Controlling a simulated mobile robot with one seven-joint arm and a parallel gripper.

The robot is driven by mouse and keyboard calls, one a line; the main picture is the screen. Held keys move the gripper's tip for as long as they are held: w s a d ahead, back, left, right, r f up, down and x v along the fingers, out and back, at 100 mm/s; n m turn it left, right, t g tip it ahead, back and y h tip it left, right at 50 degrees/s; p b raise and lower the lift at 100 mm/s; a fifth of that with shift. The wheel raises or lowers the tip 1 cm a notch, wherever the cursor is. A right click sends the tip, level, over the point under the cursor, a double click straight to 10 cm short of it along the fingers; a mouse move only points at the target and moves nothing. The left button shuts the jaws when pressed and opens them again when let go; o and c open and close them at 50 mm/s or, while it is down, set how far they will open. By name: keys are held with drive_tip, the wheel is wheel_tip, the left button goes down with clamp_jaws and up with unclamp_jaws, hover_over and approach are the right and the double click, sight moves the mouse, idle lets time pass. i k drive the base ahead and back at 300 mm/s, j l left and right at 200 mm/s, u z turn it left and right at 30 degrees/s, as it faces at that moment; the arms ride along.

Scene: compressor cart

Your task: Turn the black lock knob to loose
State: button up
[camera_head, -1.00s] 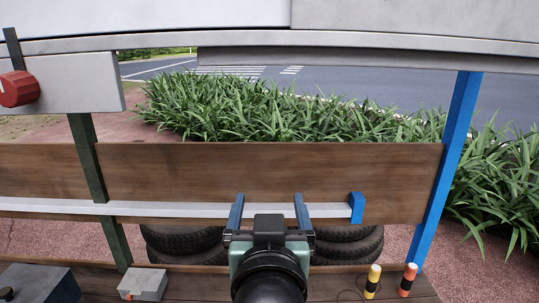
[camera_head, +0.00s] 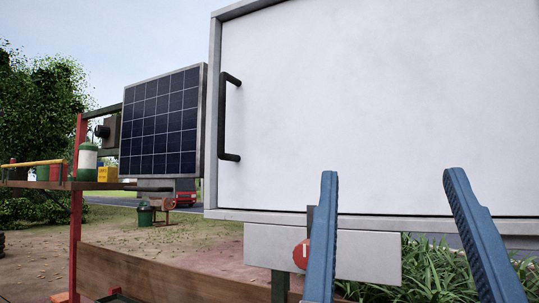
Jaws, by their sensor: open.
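A small dark round part (camera_head: 102,131) juts from a dark box beside the solar panel (camera_head: 160,125), at left in the head view. It may be the black lock knob; it is too small to tell, and I see no loose mark. My gripper (camera_head: 392,175) is open and empty, its two blue fingers pointing up in front of the white panel (camera_head: 350,100). It is far to the right of the dark round part. A red knob (camera_head: 300,255) on a grey plate is partly hidden behind the left finger.
The white panel has a black handle (camera_head: 222,115) on its left edge. A shelf at left holds a green-and-white bottle (camera_head: 87,161), a yellow box (camera_head: 107,174) and other items. A red post (camera_head: 75,235) and a wooden board (camera_head: 170,272) stand below.

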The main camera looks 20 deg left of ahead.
sight(102, 131)
drive_tip(key=k+j+u, duration=0.1)
drive_tip(key=j+u, duration=0.25)
drive_tip(key=j, duration=0.15)
drive_tip(key=j+u, duration=0.3)
drive_tip(key=j, duration=0.15)
drive_tip(key=k+l+u, duration=0.25)
drive_tip(key=k+l, duration=0.25)
drive_tip(key=l, duration=0.25)
drive_tip(key=k+l+u, duration=0.25)
drive_tip(key=k+l, duration=0.35)
drive_tip(key=i+j+z, duration=0.1)
drive_tip(key=i+j, duration=0.15)
drive_tip(key=i+j+z, duration=0.15)
drive_tip(key=i+j, duration=0.15)
drive_tip(key=j, duration=0.15)
drive_tip(key=i+j+z, duration=0.1)
drive_tip(key=j, duration=0.25)
drive_tip(key=i+j+z, duration=0.15)
drive_tip(key=i+j, duration=0.2)
drive_tip(key=j, duration=0.1)
